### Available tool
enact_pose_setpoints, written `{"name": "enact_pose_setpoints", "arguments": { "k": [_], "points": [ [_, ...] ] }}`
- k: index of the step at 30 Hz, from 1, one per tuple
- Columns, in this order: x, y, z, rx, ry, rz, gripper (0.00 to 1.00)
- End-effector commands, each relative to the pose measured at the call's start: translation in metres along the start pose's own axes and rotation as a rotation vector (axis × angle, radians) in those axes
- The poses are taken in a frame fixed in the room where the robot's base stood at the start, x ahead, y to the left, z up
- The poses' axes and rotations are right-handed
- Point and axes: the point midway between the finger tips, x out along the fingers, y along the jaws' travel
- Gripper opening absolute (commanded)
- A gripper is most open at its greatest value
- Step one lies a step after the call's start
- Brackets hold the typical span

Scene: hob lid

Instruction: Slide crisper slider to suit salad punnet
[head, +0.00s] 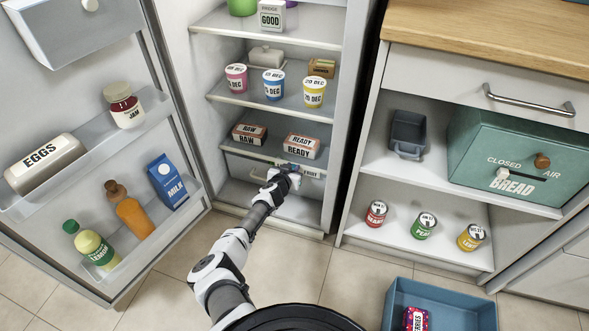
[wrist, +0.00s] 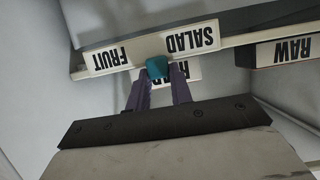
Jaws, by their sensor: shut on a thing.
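The crisper slider is a small teal knob (wrist: 157,67) on a white label strip (wrist: 135,52) in the wrist view. The strip reads FRUIT at one end and SALAD at the other, upside down in that view; the knob is about midway between the words. My gripper (wrist: 158,82) is shut on the knob. In the head view my gripper (head: 290,171) reaches into the fridge at the crisper front (head: 258,171), covering the knob and part of the strip. A pink and dark printed pack (head: 417,319), its word ending like "RIES", is in the blue crate (head: 441,288). I see no salad punnet.
RAW (head: 250,134) and READY (head: 301,147) packs sit on the shelf just above the crisper. The open fridge door (head: 95,150) with bottles stands at the left. A cabinet with cans (head: 423,226) and a bread bin (head: 520,158) is at the right.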

Motion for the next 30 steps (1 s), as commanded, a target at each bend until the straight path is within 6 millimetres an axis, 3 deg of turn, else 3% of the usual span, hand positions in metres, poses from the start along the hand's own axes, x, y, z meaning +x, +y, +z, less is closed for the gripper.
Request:
{"name": "enact_pose_setpoints", "arguments": {
  "k": [3,9,19,20,24,30],
  "points": [
    [-0.001,-0.024,0.000,0.001,-0.004,-0.006,0.00],
    [0.000,-0.050,0.001,0.001,-0.002,-0.004,0.00],
    [-0.001,-0.056,0.000,0.001,-0.001,-0.007,0.00],
    [-0.001,-0.056,0.000,0.001,-0.001,-0.007,0.23],
    [-0.001,-0.056,0.000,0.001,-0.001,-0.007,0.41],
    [-0.001,-0.054,0.000,0.001,0.000,-0.004,0.44]
  ]
}}
